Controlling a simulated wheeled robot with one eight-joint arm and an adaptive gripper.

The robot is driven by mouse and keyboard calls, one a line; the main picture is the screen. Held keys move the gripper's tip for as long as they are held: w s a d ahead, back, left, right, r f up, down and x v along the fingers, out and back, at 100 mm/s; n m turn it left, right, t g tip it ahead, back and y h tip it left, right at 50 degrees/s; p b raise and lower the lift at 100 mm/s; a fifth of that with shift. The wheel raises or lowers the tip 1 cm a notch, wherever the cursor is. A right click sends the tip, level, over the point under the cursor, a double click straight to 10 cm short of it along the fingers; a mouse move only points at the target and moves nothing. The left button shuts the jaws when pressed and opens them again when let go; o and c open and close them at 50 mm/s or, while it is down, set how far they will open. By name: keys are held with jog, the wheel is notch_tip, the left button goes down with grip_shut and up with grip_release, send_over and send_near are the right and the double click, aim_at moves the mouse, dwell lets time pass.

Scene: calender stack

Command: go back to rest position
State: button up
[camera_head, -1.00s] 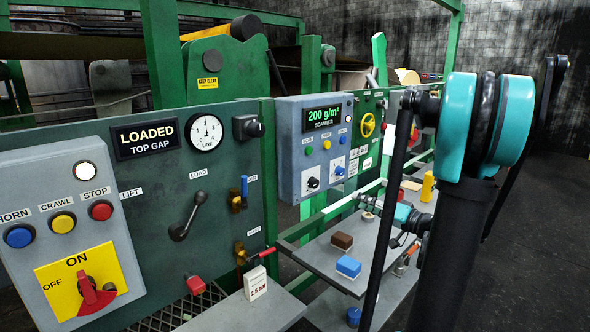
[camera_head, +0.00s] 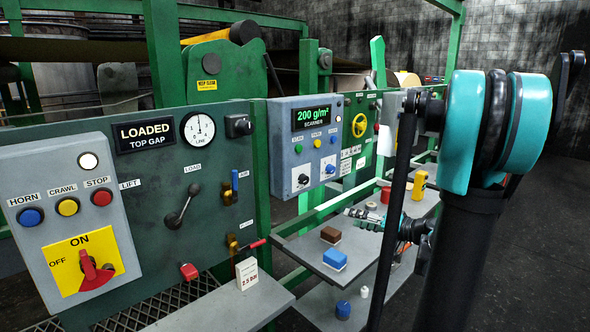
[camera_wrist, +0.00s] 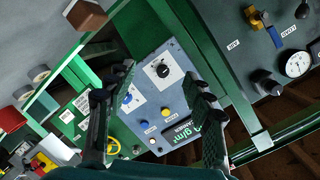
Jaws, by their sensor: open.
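My gripper (camera_head: 352,218) shows in the head view above the grey shelf, partly behind my own dark arm link, with its fingers pointing left. In the wrist view my gripper (camera_wrist: 160,82) has its two black fingers spread apart with nothing between them. Beyond them is the grey scanner box (camera_wrist: 172,95) with its knob and buttons, tilted in this view. In the head view the scanner box (camera_head: 308,148) reads 200 g/m². The fingers do not appear to touch anything.
A brown block (camera_head: 330,235) and a blue block (camera_head: 335,259) lie on the shelf (camera_head: 355,245) near my gripper. A white box (camera_head: 247,273) stands on the nearer shelf (camera_head: 225,308). The green control panel (camera_head: 150,190) has a lever and red switch. Dark floor is clear at right.

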jog(key=s+a+f+g+h, duration=0.5)
jog(key=s+a+f, duration=0.1)
jog(key=s+f, duration=0.5)
jog(key=s+d+f+g+h, duration=0.1)
jog(key=s+d+f+h, duration=0.4)
jog(key=s, duration=0.4)
jog(key=shift+s+d+f+n+g+h, duration=0.25)
jog(key=shift+d+n+g+h, duration=0.15)
jog(key=shift+h, duration=0.3)
dwell(0.6)
